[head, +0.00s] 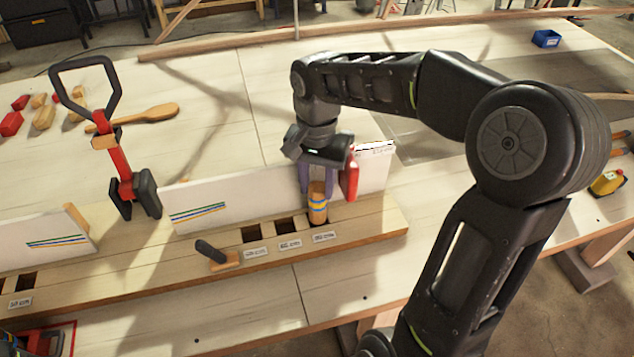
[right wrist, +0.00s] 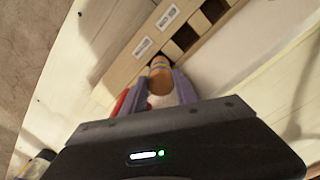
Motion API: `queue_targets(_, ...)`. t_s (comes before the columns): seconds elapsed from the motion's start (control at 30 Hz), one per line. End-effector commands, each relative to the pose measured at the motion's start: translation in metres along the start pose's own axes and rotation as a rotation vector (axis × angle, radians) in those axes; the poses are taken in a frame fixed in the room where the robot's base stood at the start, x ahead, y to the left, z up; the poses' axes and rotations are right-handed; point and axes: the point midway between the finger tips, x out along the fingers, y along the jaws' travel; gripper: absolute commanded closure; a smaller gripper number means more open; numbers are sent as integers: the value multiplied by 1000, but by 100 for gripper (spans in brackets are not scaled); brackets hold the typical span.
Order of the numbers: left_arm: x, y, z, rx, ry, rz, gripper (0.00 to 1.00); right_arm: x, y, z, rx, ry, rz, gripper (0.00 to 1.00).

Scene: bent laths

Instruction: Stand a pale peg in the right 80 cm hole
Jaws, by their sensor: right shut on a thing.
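My right gripper (head: 317,188) is shut on a wooden peg (head: 317,205) with blue and yellow bands. The peg is upright at the right end of the long wooden board (head: 375,222), where its lower end covers the spot beside the rightmost label (head: 324,237). I cannot tell whether it is in a hole or how deep. Two dark square holes (head: 250,234) (head: 287,226) are open to its left. In the right wrist view the peg (right wrist: 160,75) is between the fingers, with the open holes (right wrist: 185,38) beyond. The labels are too small to read. My left gripper is not in view.
A white lath (head: 200,208) with coloured stripes stands behind the holes. A black-handled piece (head: 210,251) lies on the board. A blue bin (head: 546,38) is far right.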

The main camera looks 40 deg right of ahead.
Motion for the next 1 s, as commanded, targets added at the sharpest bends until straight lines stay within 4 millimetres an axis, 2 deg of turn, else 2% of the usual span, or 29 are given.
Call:
queue_targets(0.67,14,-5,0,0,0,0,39,18,0,0,0,0,0,100)
queue_targets(0.7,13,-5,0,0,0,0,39,18,0,0,0,0,0,64)
queue_targets(1.0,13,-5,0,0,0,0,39,17,0,0,0,0,0,40)
